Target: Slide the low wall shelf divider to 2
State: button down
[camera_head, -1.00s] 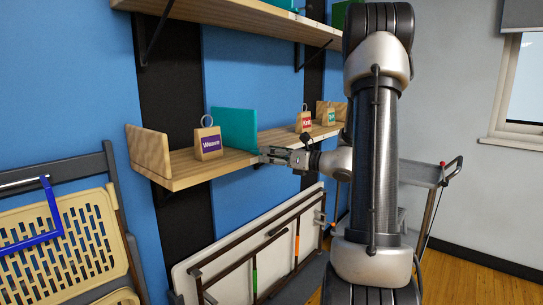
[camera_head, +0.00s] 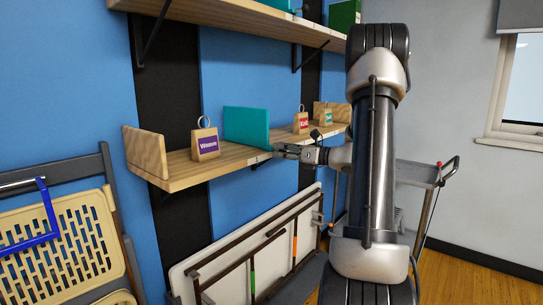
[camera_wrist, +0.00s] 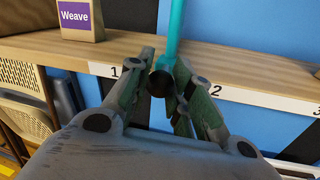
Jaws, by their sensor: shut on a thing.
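The teal shelf divider (camera_head: 246,125) stands upright on the low wall shelf (camera_head: 186,178), between the Weave bag and the Knit bag. In the wrist view the divider (camera_wrist: 174,28) shows edge-on, with a dark round knob (camera_wrist: 160,83) at its front. My gripper (camera_head: 276,151) is at the shelf's front edge. In the wrist view its fingers (camera_wrist: 164,72) are shut on the knob. The white label 1 (camera_wrist: 108,71) is left of the divider and label 2 (camera_wrist: 217,92) is to its right, so the divider stands between them.
The Weave bag (camera_head: 205,143) stands to the divider's left. The Knit bag (camera_head: 301,122) and a green-labelled bag (camera_head: 325,117) stand to its right. An upper shelf (camera_head: 235,24) hangs above. Folded furniture (camera_head: 190,270) leans below the low shelf.

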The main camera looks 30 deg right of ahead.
jog(key=w+d, duration=0.2)
jog(key=d, duration=0.5)
jog(key=shift+w, duration=0.25)
jog(key=c, duration=1.2)
grip_release()
jog(key=shift+c, duration=0.2)
jog(key=shift+s, duration=0.15)
jog(key=v, duration=1.1)
jog(key=shift+s+d, duration=0.25)
jog(key=shift+s, duration=0.05)
